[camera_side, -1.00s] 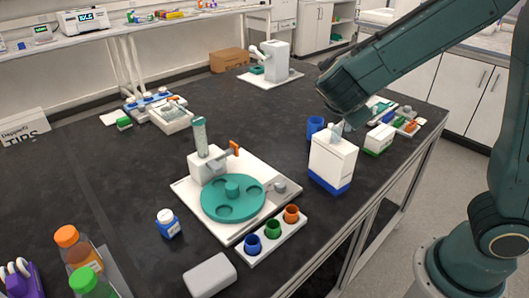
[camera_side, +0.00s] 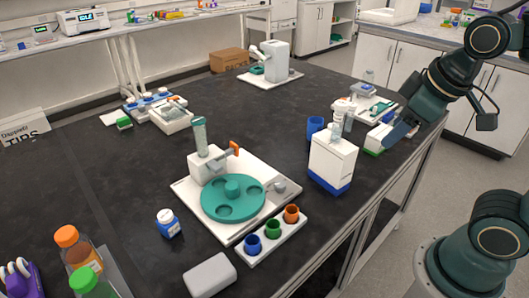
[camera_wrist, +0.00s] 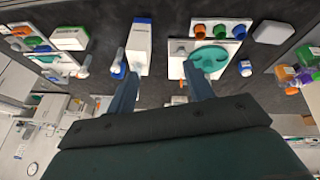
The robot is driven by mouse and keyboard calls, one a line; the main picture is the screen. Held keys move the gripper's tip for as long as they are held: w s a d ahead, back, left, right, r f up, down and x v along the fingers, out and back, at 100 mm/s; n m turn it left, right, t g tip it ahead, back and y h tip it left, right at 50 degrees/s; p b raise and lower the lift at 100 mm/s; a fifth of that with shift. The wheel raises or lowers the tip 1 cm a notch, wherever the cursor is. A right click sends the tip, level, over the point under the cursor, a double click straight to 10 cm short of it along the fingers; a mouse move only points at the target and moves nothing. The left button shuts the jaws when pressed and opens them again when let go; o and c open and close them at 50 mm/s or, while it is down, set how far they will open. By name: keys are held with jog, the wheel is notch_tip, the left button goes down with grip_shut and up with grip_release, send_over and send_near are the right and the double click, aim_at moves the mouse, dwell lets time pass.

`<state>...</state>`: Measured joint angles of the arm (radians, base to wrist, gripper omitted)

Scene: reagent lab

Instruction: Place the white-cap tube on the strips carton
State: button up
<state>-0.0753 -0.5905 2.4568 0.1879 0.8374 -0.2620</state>
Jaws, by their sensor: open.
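The strips carton, which I take to be the white box with a blue base (camera_side: 332,165), stands upright right of the carousel; it also shows in the wrist view (camera_wrist: 141,42). A small clear tube with a pale cap (camera_side: 336,129) appears upright on its top in the side view. I cannot make this tube out surely in the wrist view, where a finger covers the carton's lower end. My gripper (camera_side: 388,143) is open and apart from the tube, to the right of the carton. Its two spread fingers show in the wrist view (camera_wrist: 162,82).
A blue cup (camera_side: 314,124) stands close behind the carton. A white-and-green box (camera_side: 374,142) lies near my gripper. The teal carousel (camera_side: 218,207) and a rack with three coloured cups (camera_side: 272,231) are left of the carton. Dark bench top is clear at the far middle.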

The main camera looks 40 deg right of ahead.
jog(key=shift+s+a+r+m+t+y, duration=0.15)
jog(key=shift+s+a+r+m+y, duration=0.1)
jog(key=shift+s+a+m, duration=0.45)
jog(key=shift+s+a+r+m+t+y, duration=0.15)
jog(key=shift+s+a+m+y, duration=0.15)
jog(key=shift+s, duration=0.65)
